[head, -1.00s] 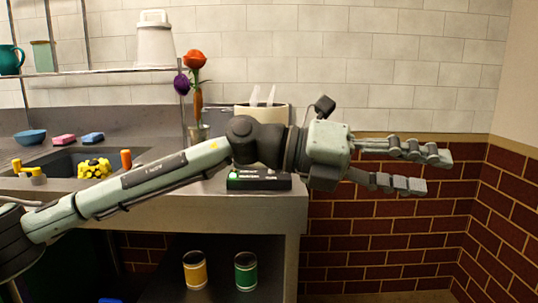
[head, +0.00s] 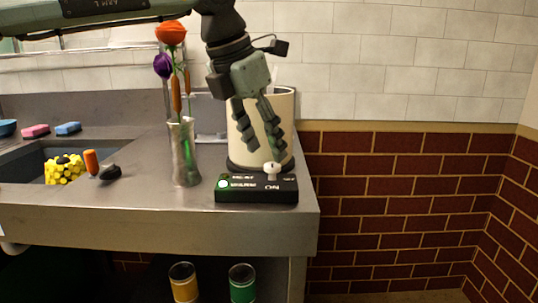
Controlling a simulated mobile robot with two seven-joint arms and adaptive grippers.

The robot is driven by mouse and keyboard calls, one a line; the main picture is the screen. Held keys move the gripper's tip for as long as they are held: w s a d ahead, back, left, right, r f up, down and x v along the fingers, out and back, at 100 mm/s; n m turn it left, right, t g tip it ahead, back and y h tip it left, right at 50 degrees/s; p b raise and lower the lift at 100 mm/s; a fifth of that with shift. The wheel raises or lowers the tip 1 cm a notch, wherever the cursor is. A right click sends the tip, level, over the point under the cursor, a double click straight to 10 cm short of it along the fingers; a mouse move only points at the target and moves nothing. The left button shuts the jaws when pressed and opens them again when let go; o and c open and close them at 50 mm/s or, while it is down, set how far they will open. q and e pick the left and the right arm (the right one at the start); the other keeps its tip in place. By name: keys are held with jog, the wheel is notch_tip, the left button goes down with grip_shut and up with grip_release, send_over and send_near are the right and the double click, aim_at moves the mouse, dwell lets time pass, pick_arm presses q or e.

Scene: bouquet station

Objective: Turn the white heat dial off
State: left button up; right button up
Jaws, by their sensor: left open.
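The white heat dial (head: 272,167) stands up from the top of a black control box (head: 257,196) at the counter's right end. The box has white lettering and a lit green light at its left. My left gripper (head: 263,151) comes down from above, pointing at the dial. Its two fingers are open and apart, with the tips just above and behind the dial, and nothing is between them. I cannot tell whether a tip touches the dial. My right gripper is out of view.
A cream pot (head: 285,113) stands right behind the box, partly hidden by my gripper. A metal vase (head: 184,155) with orange and purple flowers stands close at the left. The sink (head: 30,164) is further left. The counter's edge is just right of the box.

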aim_at(271, 164)
pick_arm(q)
jog(key=x, duration=0.3)
jog(key=shift+f, duration=0.1)
jog(key=shift+w+d+f, duration=0.1)
jog(key=shift+w+f, duration=0.05)
jog(key=shift+f, duration=0.05)
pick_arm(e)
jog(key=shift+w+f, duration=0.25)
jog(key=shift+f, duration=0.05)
pick_arm(q)
grip_shut()
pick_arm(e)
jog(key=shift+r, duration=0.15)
